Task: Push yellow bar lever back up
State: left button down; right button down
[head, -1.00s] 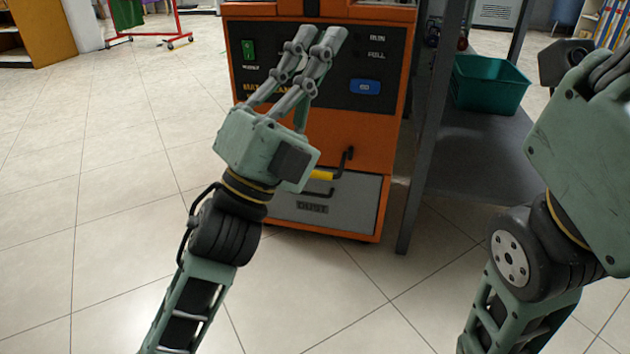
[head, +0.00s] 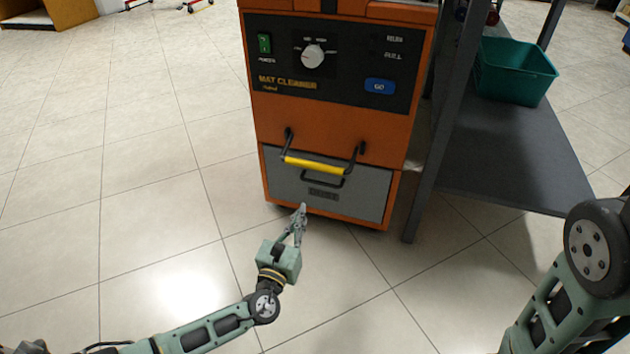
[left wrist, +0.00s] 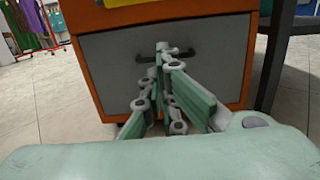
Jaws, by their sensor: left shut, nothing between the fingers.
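The yellow bar lever (head: 316,164) is on the front of the orange mat cleaner (head: 325,120) in the head view. Its two black arms slope down from pivots on the orange panel, so the yellow bar hangs low, across the top of the grey dust drawer (head: 355,193). My left gripper (head: 303,208) is shut and empty, below the bar and in front of the drawer's lower edge, apart from the bar. In the left wrist view its closed fingers (left wrist: 162,62) point at the drawer, overlapping the black drawer handle (left wrist: 190,55). My right gripper is out of the head view.
A dark shelf unit (head: 500,155) with a teal bin (head: 515,72) stands right of the machine, its leg (head: 437,130) close to the machine's side. The tiled floor at the left and front is clear. A knob (head: 312,56) and blue button (head: 380,86) sit above the lever.

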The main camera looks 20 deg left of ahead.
pick_arm(q)
jog(key=w+b, duration=0.5)
jog(key=w, duration=0.5)
jog(key=r, duration=0.1)
jog(key=s+r+p, duration=0.1)
jog(key=r, duration=0.2)
jog(key=shift+s+d+r, duration=0.15)
jog(key=shift+s+r, duration=0.1)
jog(key=shift+s, duration=0.05)
